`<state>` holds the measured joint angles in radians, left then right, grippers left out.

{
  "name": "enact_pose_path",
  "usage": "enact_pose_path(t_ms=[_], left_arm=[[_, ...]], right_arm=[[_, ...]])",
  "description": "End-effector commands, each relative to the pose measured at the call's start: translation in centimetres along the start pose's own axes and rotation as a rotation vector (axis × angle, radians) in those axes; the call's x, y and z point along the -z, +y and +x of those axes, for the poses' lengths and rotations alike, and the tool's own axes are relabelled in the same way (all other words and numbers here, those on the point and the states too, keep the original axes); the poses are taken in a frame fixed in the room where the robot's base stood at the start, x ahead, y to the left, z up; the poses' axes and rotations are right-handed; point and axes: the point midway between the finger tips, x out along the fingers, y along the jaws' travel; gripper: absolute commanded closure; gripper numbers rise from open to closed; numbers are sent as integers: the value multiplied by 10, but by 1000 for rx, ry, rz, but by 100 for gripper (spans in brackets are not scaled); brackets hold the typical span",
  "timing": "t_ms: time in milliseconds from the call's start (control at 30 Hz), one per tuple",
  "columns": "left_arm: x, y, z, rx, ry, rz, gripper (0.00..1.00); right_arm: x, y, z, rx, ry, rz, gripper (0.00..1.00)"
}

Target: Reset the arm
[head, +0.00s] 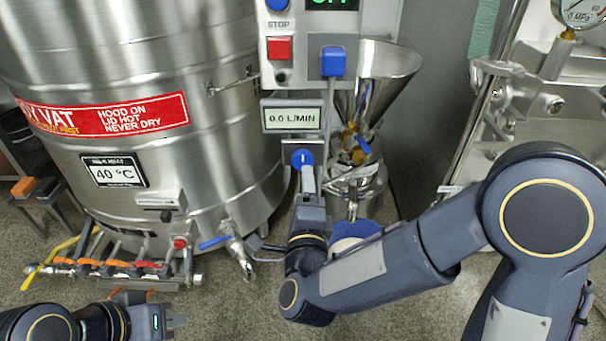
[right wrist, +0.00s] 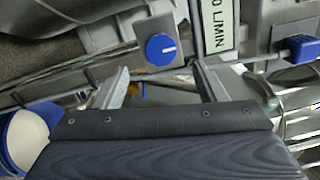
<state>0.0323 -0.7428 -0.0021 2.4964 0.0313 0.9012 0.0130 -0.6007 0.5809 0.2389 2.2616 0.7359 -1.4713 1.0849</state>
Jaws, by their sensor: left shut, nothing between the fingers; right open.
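My right arm reaches in from the right in the head view. Its gripper (head: 308,178) points up towards a blue knob (head: 302,158) below the flow display (head: 292,118). In the right wrist view the right gripper (right wrist: 158,80) is open, with nothing between its fingers. The blue knob (right wrist: 161,49) shows beyond the fingertips, apart from them. My left gripper (head: 178,321) is low at the lower left of the head view, shut and empty, pointing right.
A large steel vat (head: 140,60) fills the left, with a blue-handled tap (head: 215,242) and pipework (head: 120,265) below. A steel funnel (head: 385,75) stands right of the control panel (head: 305,25). A blue-rimmed container (head: 368,228) is partly hidden behind my right arm.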

Motion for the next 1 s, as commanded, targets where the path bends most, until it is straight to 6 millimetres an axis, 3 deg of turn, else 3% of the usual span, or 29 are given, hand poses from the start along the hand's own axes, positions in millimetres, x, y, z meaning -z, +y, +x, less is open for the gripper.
enact_pose_path(t_ms=[167,667,867,1000], left_arm=[[1,0,-1,0,0,0,100],[1,1,-2,0,0,0,100],[4,3,-7,0,0,0,100],[6,5,-12,0,0,0,100]], right_arm=[[0,0,-9,1,-1,0,35],[3,-3,-6,-10,-8,-9,35],[25,-28,6,-124,-121,-142,35],[54,-45,-5,-240,-267,-345,35]])
